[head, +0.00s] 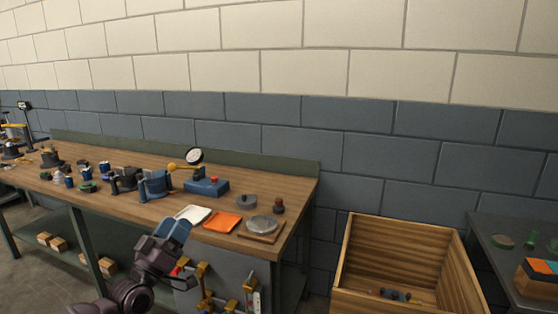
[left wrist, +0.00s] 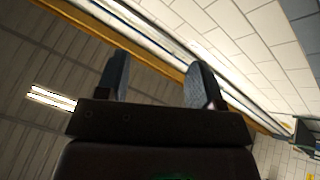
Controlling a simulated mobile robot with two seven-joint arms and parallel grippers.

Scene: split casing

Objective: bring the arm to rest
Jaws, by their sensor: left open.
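My left gripper (head: 174,232) is in the lower left of the head view, in front of the workbench's front edge, with its blue-grey fingers pointing up. It touches nothing that I can see. In the left wrist view the gripper (left wrist: 158,82) shows its two fingers wide apart with nothing between them. Behind them are a wall and a yellow beam. My right gripper is in neither view.
The wooden workbench (head: 120,195) holds a white tray (head: 193,214), an orange tray (head: 222,222), a round grey disc (head: 262,224), a blue box (head: 206,187) and several small parts. An open wooden crate (head: 455,270) stands right. Another table (head: 500,260) is at the far right.

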